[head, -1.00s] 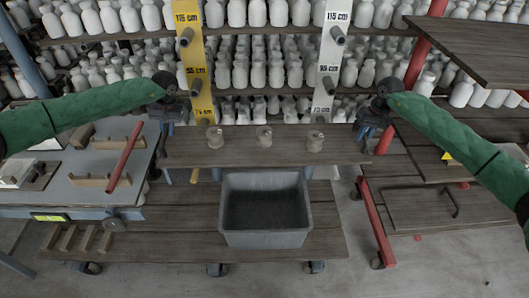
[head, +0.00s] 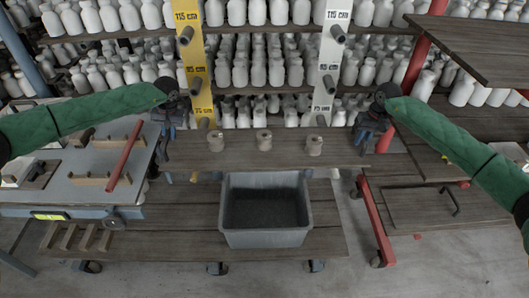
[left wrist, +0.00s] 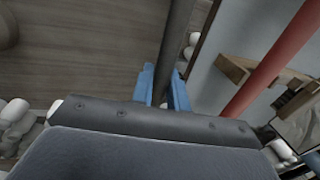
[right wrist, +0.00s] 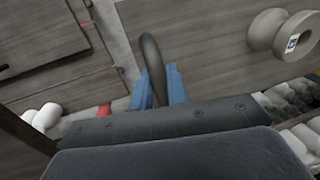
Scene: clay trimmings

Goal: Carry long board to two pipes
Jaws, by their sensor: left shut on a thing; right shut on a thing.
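My left gripper (head: 164,142) is shut on a dark handle (left wrist: 180,40) at the board's left end. My right gripper (head: 365,142) is shut on the curved dark handle (right wrist: 150,55) at its right end. Behind the board, a yellow post (head: 193,60) and a white post (head: 330,60) carry grey stub pipes at several heights. The lowest left pipe (head: 204,123) and lowest right pipe (head: 321,121) show just beyond the board's far edge.
A grey tub (head: 265,238) stands on a low wheeled plank cart (head: 160,240) below the board. A worktable (head: 70,190) with a red bar (head: 125,155) is at left. Red-framed wooden shelving (head: 410,205) is at right. Racks of white bottles fill the back.

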